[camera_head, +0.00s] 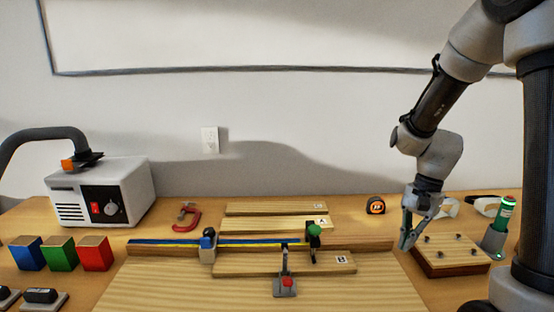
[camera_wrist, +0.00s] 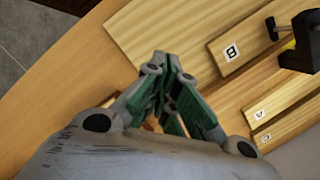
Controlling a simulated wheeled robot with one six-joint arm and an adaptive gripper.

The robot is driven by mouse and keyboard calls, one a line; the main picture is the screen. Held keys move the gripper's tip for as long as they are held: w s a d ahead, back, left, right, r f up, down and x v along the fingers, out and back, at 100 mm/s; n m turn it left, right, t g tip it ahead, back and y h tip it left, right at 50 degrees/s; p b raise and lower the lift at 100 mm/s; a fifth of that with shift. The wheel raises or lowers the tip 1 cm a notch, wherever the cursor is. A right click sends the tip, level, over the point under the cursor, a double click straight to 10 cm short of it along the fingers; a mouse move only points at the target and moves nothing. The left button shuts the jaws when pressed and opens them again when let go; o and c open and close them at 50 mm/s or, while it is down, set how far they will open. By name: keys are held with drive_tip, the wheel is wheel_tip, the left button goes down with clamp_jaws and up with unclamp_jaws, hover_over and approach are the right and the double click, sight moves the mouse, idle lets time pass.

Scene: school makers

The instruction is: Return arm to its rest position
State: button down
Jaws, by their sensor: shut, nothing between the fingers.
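My arm comes in from the upper right in the head view and bends down toward the table. My gripper (camera_head: 406,240) points down just left of a wooden block with several dark pegs (camera_head: 446,255). Its fingers are shut with nothing between them. In the wrist view the closed fingertips (camera_wrist: 162,60) show over the wooden table, with green inner finger parts. A board marked B (camera_wrist: 228,55) lies beyond them. I cannot tell whether the fingertips touch anything below.
The board jig with a blue and yellow rail (camera_head: 160,242) fills the middle. A green-lit tool in a stand (camera_head: 497,228) is at the right. A tape measure (camera_head: 375,205), a red clamp (camera_head: 188,218), a white machine (camera_head: 100,192) and coloured boxes (camera_head: 60,253) stand on the table.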

drive_tip(key=s+d+r+n+t+h, duration=0.2)
drive_tip(key=s+r+n+t, duration=0.3)
drive_tip(key=s+r+n, duration=0.5)
drive_tip(key=s+r, duration=0.5)
drive_tip(key=r, duration=0.2)
drive_tip(key=shift+d+r+t, duration=0.35)
drive_tip(key=shift+t, duration=0.05)
